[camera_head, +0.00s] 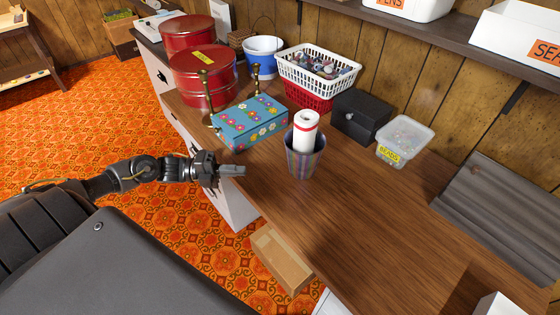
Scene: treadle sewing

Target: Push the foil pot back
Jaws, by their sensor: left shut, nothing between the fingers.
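The foil pot (304,161), a shiny striped tapered pot, stands upright on the wooden counter near its front edge. A white roll with red bands (306,130) stands up out of it. My left gripper (240,170) is shut and empty, at the counter's front edge to the left of the pot. Its fingertips point right, toward the pot, with a clear gap between. My right gripper is not in view.
A blue flowered box (250,123) lies left of the pot, with red tins (203,78) beyond. Behind stand a white basket (318,70), a black box (360,116) and a beads tub (404,141).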

